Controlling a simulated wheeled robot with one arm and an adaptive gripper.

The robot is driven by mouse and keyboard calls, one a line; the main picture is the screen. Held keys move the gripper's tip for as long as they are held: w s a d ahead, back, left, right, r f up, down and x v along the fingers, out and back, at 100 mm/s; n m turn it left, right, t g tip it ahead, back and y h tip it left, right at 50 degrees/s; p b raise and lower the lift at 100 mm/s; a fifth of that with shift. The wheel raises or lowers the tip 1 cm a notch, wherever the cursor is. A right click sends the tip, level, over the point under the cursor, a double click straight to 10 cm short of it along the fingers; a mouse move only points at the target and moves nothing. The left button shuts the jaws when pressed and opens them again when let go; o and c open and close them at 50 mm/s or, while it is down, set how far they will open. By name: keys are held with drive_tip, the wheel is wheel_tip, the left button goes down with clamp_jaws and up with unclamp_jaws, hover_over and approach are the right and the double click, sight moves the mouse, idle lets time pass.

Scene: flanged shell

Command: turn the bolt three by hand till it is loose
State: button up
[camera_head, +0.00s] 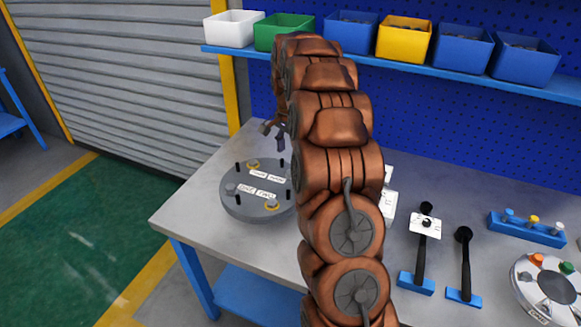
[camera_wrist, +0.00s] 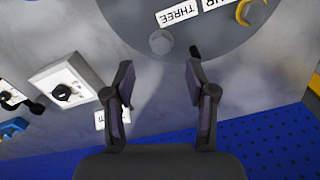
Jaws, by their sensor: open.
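The flanged shell's round grey cover (camera_head: 248,208) lies on the workbench, with paper labels and short black pins on it. In the wrist view, bolt three is a grey hex head (camera_wrist: 162,41) beside the label THREE (camera_wrist: 178,15), near the cover's edge (camera_wrist: 228,45). In the head view I cannot make bolt three out. My gripper (camera_wrist: 160,75) is open and empty, its two fingers apart; bolt three shows beyond the gap between the fingertips, not between them. My gripper also shows in the head view (camera_head: 274,133), above the far side of the cover.
A black pin (camera_wrist: 195,51) stands close to bolt three, near the right fingertip in the wrist view. A yellow ring (camera_wrist: 250,12) is further along. Black-handled levers (camera_head: 425,250) and a blue rack (camera_head: 528,229) stand at the right. Bins (camera_head: 404,40) line the shelf behind.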

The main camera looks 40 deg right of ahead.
sight(291, 171)
drive_tip(key=shift+w+d+f, duration=0.2)
drive_tip(key=shift+d+f, duration=0.05)
drive_tip(key=shift+d, duration=0.2)
drive_tip(key=shift+f+p, duration=1.45)
drive_tip(key=shift+f, duration=2.35)
drive_tip(key=shift+c, duration=0.2)
clamp_jaws()
drive_tip(key=shift+f+b, duration=0.1)
drive_tip(key=shift+b, duration=0.25)
